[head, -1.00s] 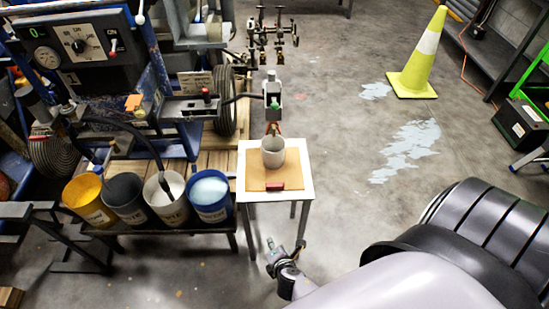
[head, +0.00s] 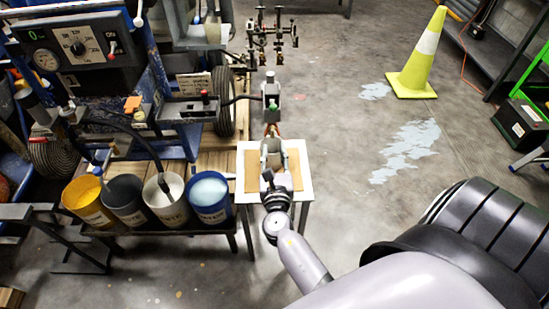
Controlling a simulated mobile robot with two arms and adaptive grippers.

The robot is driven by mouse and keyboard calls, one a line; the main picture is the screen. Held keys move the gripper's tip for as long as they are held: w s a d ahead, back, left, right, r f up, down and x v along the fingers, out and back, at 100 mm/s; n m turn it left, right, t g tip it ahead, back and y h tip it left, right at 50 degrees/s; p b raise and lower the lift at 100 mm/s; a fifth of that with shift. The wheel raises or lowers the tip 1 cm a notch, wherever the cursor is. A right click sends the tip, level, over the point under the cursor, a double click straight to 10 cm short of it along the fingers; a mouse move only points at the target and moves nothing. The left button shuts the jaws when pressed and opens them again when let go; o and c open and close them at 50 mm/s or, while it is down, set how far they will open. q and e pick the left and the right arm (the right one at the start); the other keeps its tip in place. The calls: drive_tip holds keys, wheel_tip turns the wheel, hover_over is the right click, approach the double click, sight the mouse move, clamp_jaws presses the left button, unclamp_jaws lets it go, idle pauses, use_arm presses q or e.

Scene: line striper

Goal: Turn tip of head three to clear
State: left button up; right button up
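My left gripper is not in view.
Several paint buckets (head: 211,198) stand on a wooden bench left of the table, with hoses in some. The striper's control panel (head: 76,45) is at upper left. A yellow cone (head: 414,70) stands at upper right. The floor (head: 340,150) right of the table is clear.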

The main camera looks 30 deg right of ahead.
sight(273, 135)
drive_tip(key=shift+x, duration=3.25)
clamp_jaws()
